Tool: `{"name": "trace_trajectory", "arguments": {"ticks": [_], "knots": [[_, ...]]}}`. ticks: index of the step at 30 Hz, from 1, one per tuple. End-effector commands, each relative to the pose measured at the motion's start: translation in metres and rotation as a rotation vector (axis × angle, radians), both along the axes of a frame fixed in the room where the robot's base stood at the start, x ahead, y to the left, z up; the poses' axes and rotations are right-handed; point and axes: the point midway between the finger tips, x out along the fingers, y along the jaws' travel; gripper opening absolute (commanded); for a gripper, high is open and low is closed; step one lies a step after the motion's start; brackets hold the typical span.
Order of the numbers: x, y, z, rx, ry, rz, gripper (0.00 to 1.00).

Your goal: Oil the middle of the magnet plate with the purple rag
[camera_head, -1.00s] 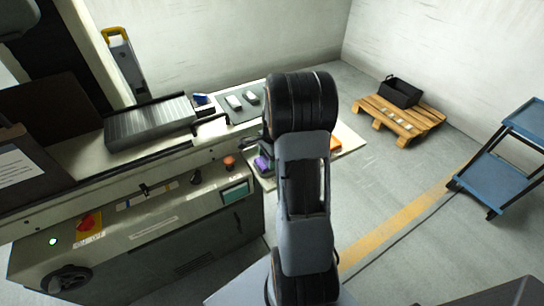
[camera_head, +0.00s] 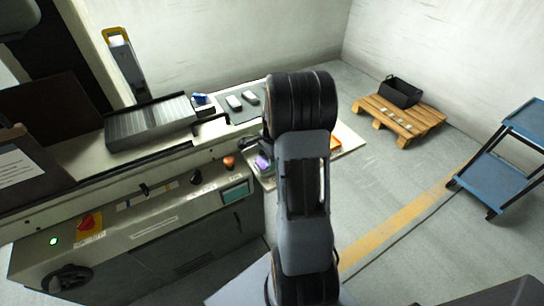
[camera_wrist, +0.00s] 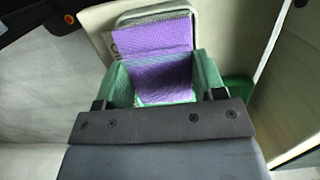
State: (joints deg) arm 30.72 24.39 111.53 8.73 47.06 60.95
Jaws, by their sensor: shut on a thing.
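The purple rag (camera_wrist: 153,36) is a textured cloth in the wrist view, between the green fingers of my gripper (camera_wrist: 160,72). My gripper is shut on it, and part of the rag sticks out beyond the fingertips. In the head view a small patch of purple (camera_head: 263,161) shows just left of my arm, by the machine's right end. My arm hides most of the gripper there. The magnet plate (camera_head: 152,122) is a grey, finely ribbed block on the machine bed at the left, well apart from the gripper.
A dark mat (camera_head: 244,113) with two pale blocks lies right of the plate. A blue item (camera_head: 201,98) sits between them. The machine's control panel (camera_head: 150,215) faces front. A wooden pallet (camera_head: 402,117) with a black bin (camera_head: 400,91) and a blue cart (camera_head: 498,170) stand right.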

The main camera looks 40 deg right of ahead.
Motion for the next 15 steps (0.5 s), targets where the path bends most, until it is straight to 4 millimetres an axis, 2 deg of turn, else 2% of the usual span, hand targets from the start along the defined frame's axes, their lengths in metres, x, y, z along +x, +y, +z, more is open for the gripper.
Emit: {"name": "trace_trajectory", "arguments": {"ticks": [5,15], "knots": [[-0.001,0.000,0.009,0.001,0.003,0.000,0.44],[0.000,0.000,0.038,0.000,0.001,0.000,0.44]]}}
